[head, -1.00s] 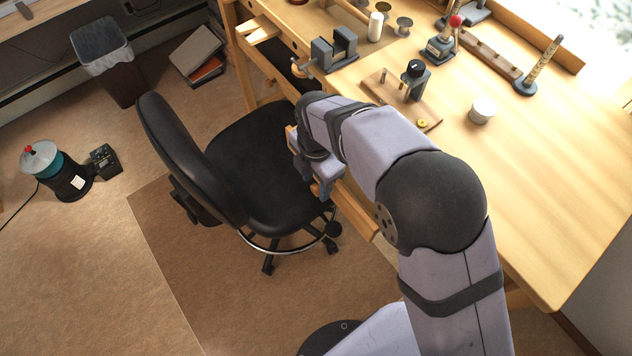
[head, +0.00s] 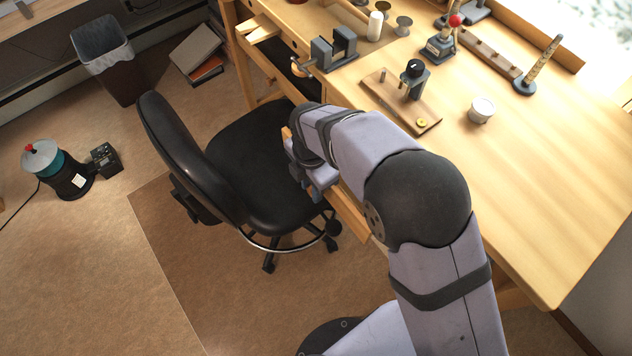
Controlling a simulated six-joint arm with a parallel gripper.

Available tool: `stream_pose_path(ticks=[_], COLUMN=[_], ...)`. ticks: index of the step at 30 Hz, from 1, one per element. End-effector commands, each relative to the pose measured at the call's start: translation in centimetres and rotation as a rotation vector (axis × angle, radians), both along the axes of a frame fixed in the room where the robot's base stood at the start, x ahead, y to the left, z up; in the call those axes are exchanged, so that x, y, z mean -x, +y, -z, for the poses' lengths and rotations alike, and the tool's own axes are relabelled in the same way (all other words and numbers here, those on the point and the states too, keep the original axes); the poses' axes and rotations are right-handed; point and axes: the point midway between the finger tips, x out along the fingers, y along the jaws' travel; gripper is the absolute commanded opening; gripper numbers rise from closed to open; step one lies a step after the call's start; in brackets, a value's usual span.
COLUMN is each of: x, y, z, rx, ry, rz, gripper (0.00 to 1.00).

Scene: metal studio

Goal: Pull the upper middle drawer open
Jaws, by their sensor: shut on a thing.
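A wooden drawer front (head: 350,213) shows below the bench edge, on both sides of my wrist. It stands out from the bench, with the seat of the chair close in front of it. My gripper (head: 317,184) is at this front, shut on the drawer. The fingertips and the part they grip are mostly hidden by my wrist and arm. The inside of the drawer is hidden by my arm.
A black office chair (head: 255,165) stands close to the drawer and my gripper. The wooden workbench (head: 545,215) carries a grey vise (head: 335,48), a fixture on a board (head: 412,85) and a white cup (head: 481,110).

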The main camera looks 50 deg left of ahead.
Motion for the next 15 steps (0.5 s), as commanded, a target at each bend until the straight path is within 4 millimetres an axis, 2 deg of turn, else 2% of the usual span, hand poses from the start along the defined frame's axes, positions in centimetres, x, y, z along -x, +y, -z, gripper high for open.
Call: stream_pose_path(ticks=[1, 9, 12, 15], x=[1.4, 8.9, 10.6, 11.5], y=[0.0, 0.0, 0.0, 0.0], z=[-0.1, -0.1, -0.1, -0.1], rx=[0.002, 0.001, 0.001, 0.000], ry=[0.002, 0.002, 0.002, 0.002], rz=[-0.006, -0.007, -0.005, -0.002], gripper=[0.00, 0.00, 0.00, 0.00])
